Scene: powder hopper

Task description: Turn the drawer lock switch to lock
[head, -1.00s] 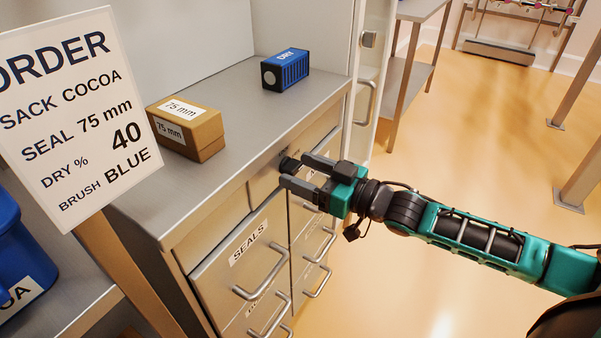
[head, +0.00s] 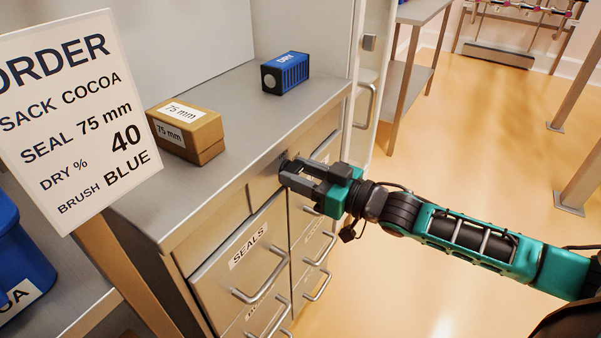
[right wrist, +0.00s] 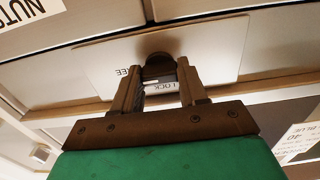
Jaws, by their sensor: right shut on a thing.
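The drawer lock switch is a dark round knob (right wrist: 157,66) on a pale plate (right wrist: 215,50) on the cabinet front. In the right wrist view the plate's lettering is upside down: LOCK shows between my fingers, and part of another word shows to the left. My right gripper (head: 288,173) is shut on the knob, with one finger on each side of it. In the head view the fingers hide most of the switch, so its exact turn cannot be told. My left gripper is not in view.
Drawers with bar handles (head: 262,283), one labelled SEALS, lie below the switch. A 75 mm box (head: 205,135) and a blue DRY box (head: 291,70) stand on the cabinet top (head: 225,95). An order sign (head: 75,120) is at left.

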